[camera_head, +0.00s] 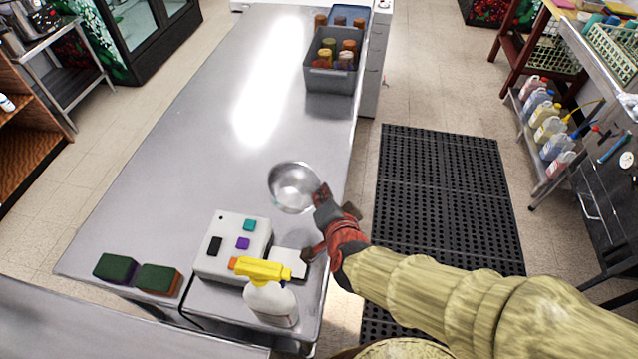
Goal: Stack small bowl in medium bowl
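A shiny metal bowl (292,190) is near the right edge of the steel table. Only one bowl outline is clear; I cannot tell whether another bowl sits inside it, or whether this is the small or the medium one. My gripper (324,200), red and dark grey, is at the bowl's right rim, and its dark tip overlaps the rim in this view. I cannot tell whether the fingers are closed on the rim. I also cannot tell whether the bowl rests on the table or is slightly raised.
A white box with coloured buttons (235,245), a yellow-topped spray bottle (270,300) and two sponges (158,280) are at the near end of the steel table (160,185). A grey bin of jars (333,75) is at the far right. The table's middle and left are clear.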

